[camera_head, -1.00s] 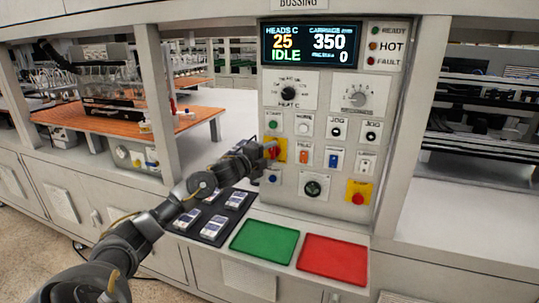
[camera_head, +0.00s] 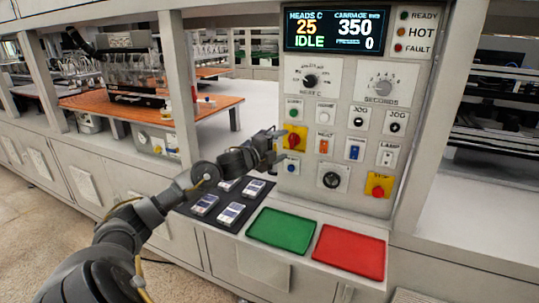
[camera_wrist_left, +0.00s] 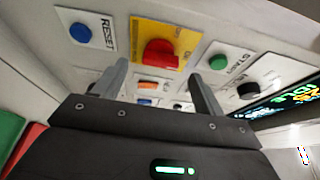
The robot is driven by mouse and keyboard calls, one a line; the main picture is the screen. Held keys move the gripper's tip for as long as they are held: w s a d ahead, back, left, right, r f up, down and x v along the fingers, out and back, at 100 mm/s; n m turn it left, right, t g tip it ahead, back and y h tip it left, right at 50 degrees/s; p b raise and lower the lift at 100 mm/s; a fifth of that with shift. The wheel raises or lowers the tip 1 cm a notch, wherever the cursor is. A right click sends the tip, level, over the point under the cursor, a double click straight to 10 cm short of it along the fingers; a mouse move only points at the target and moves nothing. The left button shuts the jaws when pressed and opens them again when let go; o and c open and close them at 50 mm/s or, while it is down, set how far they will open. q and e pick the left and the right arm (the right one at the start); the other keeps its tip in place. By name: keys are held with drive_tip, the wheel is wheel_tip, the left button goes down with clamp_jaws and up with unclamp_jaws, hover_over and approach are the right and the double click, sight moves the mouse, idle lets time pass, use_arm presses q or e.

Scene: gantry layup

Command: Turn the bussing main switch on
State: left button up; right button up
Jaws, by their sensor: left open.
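The main switch (camera_head: 293,141) is a red rotary knob on a yellow plate, on the left side of the upright control panel. In the left wrist view the red knob (camera_wrist_left: 160,54) shows in front of my fingers, with small lettering on its plate; I cannot tell which setting it points to. My left gripper (camera_head: 279,146) is open and empty, just left of the switch in the head view. In the wrist view its two fingers (camera_wrist_left: 158,74) stand apart on either side of the knob's line, and look short of it. My right gripper is not in view.
A blue reset button (camera_wrist_left: 79,32) and green start button (camera_wrist_left: 218,62) flank the switch. The display (camera_head: 337,30) reads IDLE. A yellow-backed red stop button (camera_head: 378,192) sits lower right. Below are green (camera_head: 282,231) and red (camera_head: 349,252) trays and a dark mat with several devices.

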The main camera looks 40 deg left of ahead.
use_arm(q)
drive_tip(key=s+b, duration=0.2)
drive_tip(key=s, duration=0.4)
drive_tip(key=shift+s, duration=0.35)
drive_tip(key=shift+a, duration=0.1)
